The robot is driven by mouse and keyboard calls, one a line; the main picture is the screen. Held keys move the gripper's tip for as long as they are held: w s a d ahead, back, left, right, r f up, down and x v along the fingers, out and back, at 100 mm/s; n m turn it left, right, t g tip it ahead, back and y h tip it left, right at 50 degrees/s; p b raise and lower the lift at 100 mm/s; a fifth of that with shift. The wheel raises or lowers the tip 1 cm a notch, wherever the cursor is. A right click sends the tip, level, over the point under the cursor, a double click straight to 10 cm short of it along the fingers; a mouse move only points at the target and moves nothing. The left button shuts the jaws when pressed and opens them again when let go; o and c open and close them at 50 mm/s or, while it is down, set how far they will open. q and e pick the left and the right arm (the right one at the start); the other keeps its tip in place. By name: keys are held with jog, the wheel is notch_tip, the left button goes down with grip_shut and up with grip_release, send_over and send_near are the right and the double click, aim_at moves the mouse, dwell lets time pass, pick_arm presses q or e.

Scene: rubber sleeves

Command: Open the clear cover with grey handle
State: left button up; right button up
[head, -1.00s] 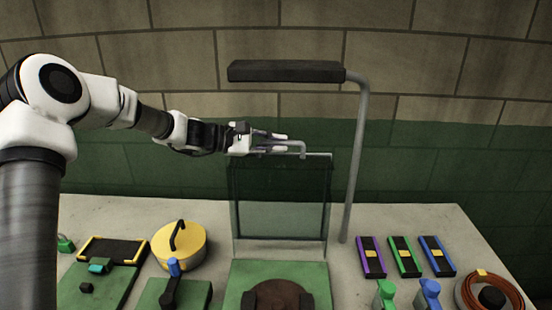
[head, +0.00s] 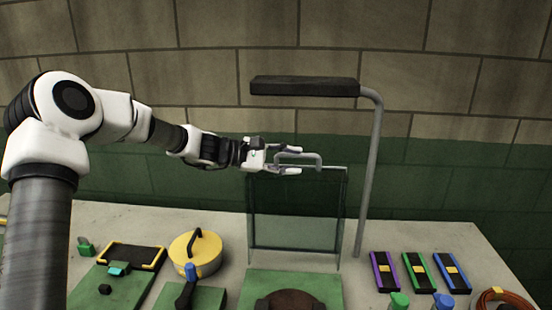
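The clear cover (head: 296,215) stands upright in the head view, behind a green base (head: 255,283) with a dark round part on it. Its grey handle (head: 312,156) is at the top edge. My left gripper (head: 296,159) is at the top of the cover, its fingers spread apart. The handle's left end shows between the fingers; I cannot tell whether they touch it. My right gripper is not in view.
A lamp with a dark head (head: 305,86) and a grey post (head: 370,170) stands just right of the cover. A yellow lidded pot (head: 207,260) is at the left. Purple, green and blue boxes (head: 418,272) lie at the right. A brick wall is behind.

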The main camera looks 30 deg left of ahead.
pick_arm(q)
jog(key=v, duration=1.1)
jog(key=shift+s, duration=0.3)
jog(key=shift+r, duration=0.15)
